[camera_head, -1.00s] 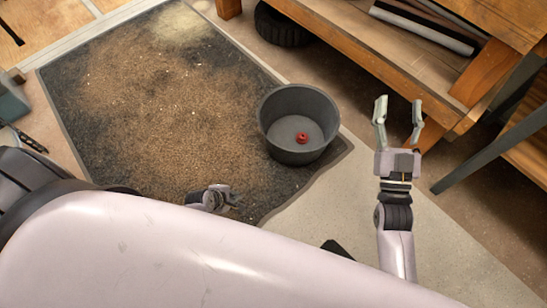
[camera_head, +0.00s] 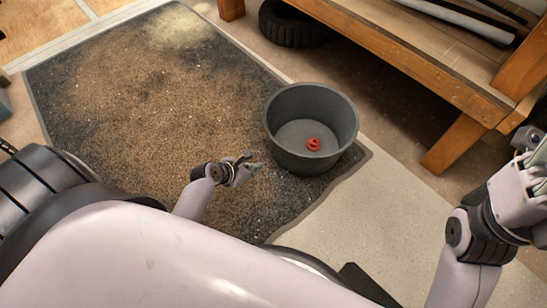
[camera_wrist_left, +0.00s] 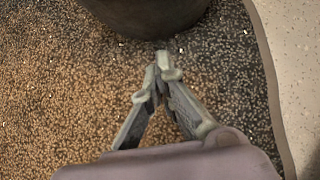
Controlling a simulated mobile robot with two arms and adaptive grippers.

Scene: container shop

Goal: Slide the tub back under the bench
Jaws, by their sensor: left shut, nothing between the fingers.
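The dark grey round tub (camera_head: 290,148) stands upright on the speckled mat, out in front of the wooden bench (camera_head: 400,62). A small red object (camera_head: 313,144) lies on its floor. My left gripper (camera_head: 254,162) is shut and empty, low over the mat, just left of the tub's near side. In the left wrist view the fingertips (camera_wrist_left: 161,62) meet just short of the tub's dark wall (camera_wrist_left: 145,15), with a small gap showing. My right gripper (camera_head: 531,143) is at the right edge, partly cut off, away from the tub; its fingers are unclear.
The mat (camera_head: 130,90) is strewn with brown grains. A black tyre (camera_head: 293,25) lies under the bench, behind the tub. A bench leg (camera_head: 453,143) stands right of the tub. Dark floor under the bench between them looks clear. Long bars (camera_head: 465,18) lie on the bench's lower shelf.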

